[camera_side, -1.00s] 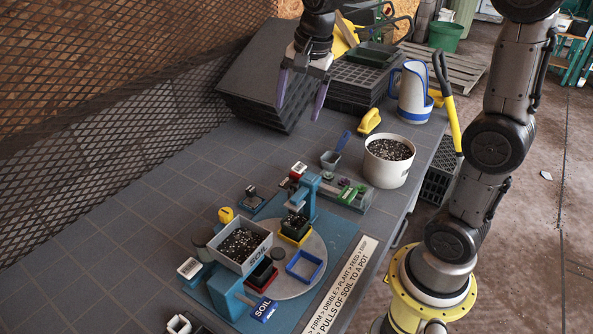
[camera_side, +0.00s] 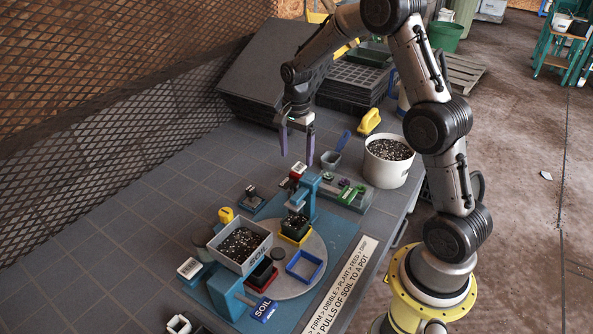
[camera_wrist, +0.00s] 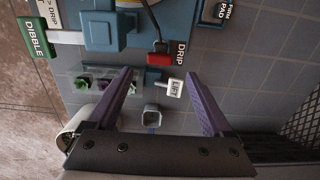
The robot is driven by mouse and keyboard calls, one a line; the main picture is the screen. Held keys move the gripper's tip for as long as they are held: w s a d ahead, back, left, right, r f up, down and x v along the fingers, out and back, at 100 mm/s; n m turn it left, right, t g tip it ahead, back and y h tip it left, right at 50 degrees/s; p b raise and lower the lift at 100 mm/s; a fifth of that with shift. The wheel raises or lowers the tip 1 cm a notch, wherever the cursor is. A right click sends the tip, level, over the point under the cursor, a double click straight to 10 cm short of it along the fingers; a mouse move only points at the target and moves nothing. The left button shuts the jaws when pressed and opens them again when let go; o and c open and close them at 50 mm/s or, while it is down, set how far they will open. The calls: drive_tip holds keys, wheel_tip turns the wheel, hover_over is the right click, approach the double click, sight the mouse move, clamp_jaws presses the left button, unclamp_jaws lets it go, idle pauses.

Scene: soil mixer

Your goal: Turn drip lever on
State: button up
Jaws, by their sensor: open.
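The drip lever has a red tab marked DRIP (camera_wrist: 166,59), near the upper middle of the wrist view. In the side view its small red block (camera_side: 297,171) shows beside the top of the blue post (camera_side: 308,190). My gripper (camera_side: 297,146) hangs with its purple fingers pointing down, above and just behind the red block. The fingers are apart with nothing between them. In the wrist view the fingertips (camera_wrist: 158,76) lie on either side of the DRIP tab and the white LIFT tab (camera_wrist: 174,88). I see no contact with the lever.
A grey soil hopper (camera_side: 240,262) and round turntable (camera_side: 300,280) are in front. Stacked black trays (camera_side: 345,90) stand behind. Open tabletop lies left.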

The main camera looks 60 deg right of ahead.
sight(296, 174)
wheel_tip(296, 174, down, 6)
drive_tip(key=shift+f, duration=0.25)
clamp_jaws()
idle(0.5)
